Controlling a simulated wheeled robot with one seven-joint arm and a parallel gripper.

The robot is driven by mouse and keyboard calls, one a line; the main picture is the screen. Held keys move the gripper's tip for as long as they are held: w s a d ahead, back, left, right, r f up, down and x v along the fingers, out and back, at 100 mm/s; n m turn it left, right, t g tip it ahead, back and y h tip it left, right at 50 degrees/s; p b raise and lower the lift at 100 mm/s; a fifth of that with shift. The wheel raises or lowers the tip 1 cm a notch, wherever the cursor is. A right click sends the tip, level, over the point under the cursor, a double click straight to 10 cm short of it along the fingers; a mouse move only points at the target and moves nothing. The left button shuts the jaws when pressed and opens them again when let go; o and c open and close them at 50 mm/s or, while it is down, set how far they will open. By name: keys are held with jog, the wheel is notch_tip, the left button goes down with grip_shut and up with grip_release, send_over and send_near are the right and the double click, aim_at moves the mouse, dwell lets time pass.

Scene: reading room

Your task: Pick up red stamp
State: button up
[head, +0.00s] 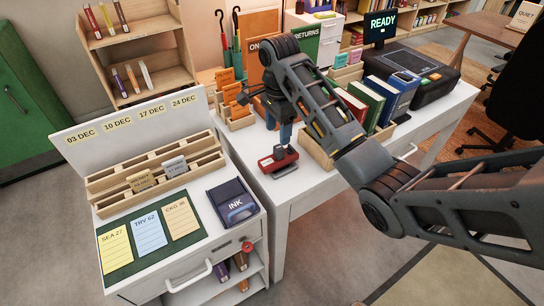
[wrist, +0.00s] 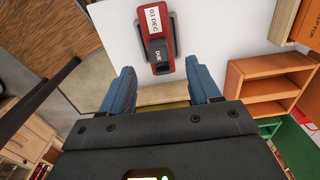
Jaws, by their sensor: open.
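The red stamp (head: 278,162) sits near the left end of the white desk in the head view, on a grey base. In the wrist view the red stamp (wrist: 153,20) shows a "03 DEC" label and a dark part marked "DUE". My gripper (head: 284,132) is just above and behind it in the head view, pointing down, with blue fingers. In the wrist view my gripper (wrist: 160,70) is open with nothing between the fingers, and the stamp lies beyond the fingertips. I cannot tell the exact height of the gap.
A wooden book box (head: 318,152) stands right of the stamp, and an orange card tray (head: 238,122) is behind left. A lower cabinet holds an ink pad (head: 232,200), date racks (head: 155,178) and paper slips (head: 149,236).

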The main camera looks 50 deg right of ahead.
aim_at(279, 147)
notch_tip(279, 147, down, 2)
jog(key=shift+f+b, duration=0.2)
jog(key=shift+b, duration=0.75)
jog(key=shift+s+f, duration=0.2)
jog(key=shift+f, duration=2.35)
jog(key=shift+c, duration=0.2)
grip_shut()
jog(key=shift+d, duration=0.1)
